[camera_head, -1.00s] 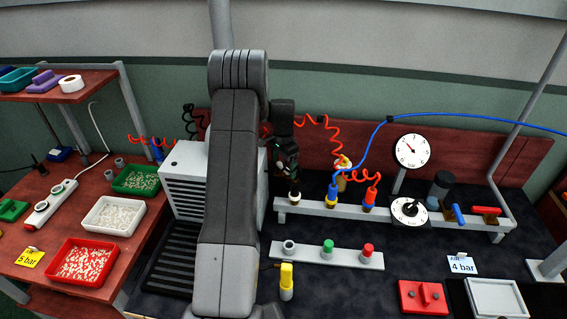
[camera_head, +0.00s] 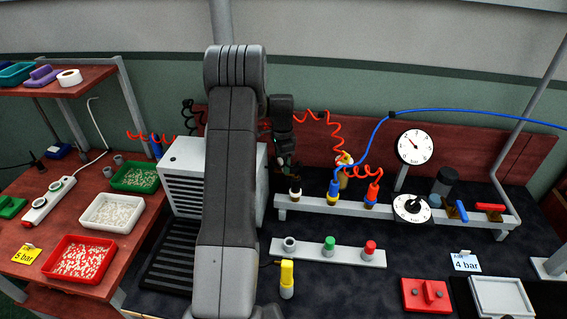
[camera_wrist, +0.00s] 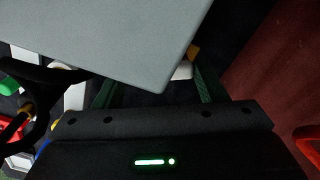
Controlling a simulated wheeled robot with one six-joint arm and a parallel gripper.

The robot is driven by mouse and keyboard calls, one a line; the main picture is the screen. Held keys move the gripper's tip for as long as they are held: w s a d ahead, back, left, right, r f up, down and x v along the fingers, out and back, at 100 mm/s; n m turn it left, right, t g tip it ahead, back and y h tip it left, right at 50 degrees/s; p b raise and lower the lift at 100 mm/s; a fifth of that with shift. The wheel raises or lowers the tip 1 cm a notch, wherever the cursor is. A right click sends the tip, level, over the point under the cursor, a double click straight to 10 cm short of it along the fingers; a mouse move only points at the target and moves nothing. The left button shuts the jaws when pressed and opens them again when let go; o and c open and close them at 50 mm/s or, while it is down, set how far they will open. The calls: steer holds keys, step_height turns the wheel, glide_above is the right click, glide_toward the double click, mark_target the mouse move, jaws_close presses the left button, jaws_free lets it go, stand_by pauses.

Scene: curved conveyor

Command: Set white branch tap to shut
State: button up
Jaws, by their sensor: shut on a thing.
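A white-collared fitting (camera_head: 295,192), which I take for the white branch tap, stands at the left end of the rear rail, beside the grey louvred box. My gripper (camera_head: 287,170) is at and just above it, pointing down, shut on the tap. The grip itself is mostly hidden in both views. In the wrist view my green fingers (camera_wrist: 155,92) stand apart. A white end of the fitting (camera_wrist: 182,71) with a brass part shows by the right finger. A large grey panel hides the rest, so I cannot make out the tap's lever position.
The grey louvred box (camera_head: 185,180) stands close left of my gripper. Blue (camera_head: 334,189) and red (camera_head: 372,192) plugs with hoses stand right along the rear rail (camera_head: 435,216). A front rail (camera_head: 308,252) holds several fittings. A yellow-topped piece (camera_head: 287,275) stands before it.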

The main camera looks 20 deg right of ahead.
steer(key=m+b, duration=0.1)
steer(key=m, duration=0.1)
steer(key=a+m+b, duration=0.1)
steer(key=m, duration=0.2)
steer(key=shift+w+m, duration=0.2)
steer(key=shift+m, duration=0.1)
stand_by(0.5)
steer(key=o, duration=1)
steer(key=shift+a, duration=0.1)
steer(key=shift+r, duration=0.15)
step_height(320, 180, up, 14)
steer(key=shift+f+b, duration=0.2)
steer(key=shift+b, duration=0.45)
step_height(320, 180, down, 14)
steer(key=shift+r+p, duration=0.1)
steer(key=shift+p, duration=0.6)
